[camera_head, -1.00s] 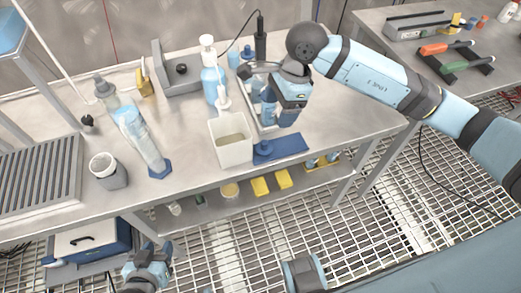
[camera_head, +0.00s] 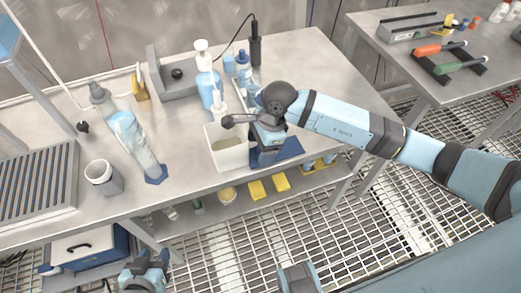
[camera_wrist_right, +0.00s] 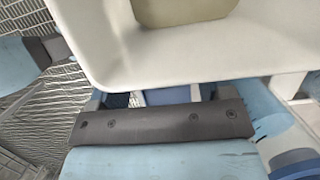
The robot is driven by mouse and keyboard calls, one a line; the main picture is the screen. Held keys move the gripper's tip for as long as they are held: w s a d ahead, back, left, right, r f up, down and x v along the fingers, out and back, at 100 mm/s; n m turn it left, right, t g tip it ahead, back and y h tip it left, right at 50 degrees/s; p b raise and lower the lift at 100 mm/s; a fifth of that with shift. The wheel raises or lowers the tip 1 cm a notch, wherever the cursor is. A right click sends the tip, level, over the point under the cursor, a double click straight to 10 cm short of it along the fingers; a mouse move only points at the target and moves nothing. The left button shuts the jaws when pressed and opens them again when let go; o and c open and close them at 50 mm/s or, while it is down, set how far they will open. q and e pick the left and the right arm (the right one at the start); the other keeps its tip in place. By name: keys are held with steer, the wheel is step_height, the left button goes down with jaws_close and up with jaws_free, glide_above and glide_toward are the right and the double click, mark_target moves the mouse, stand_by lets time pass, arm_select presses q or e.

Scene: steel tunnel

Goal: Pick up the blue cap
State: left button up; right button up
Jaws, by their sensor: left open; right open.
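The blue cap on the mat is hidden behind this gripper in the head view. A rounded dark blue piece (camera_wrist_right: 296,162) shows at the lower right of the right wrist view; I cannot tell whether it is the cap. The container's white rim fills the top of that view. My left gripper (camera_head: 145,274) is open and low, in front of the table, far from the mat.
Pump bottles (camera_head: 208,75) and a small blue-capped bottle (camera_head: 243,68) stand behind the container. Yellow boxes (camera_head: 280,183) sit on the shelf below. The table right of the mat is clear.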

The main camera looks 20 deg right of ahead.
steer(key=shift+c, duration=0.4)
jaws_close()
steer(key=shift+r, duration=0.1)
step_height(320, 180, up, 20)
stand_by(0.4)
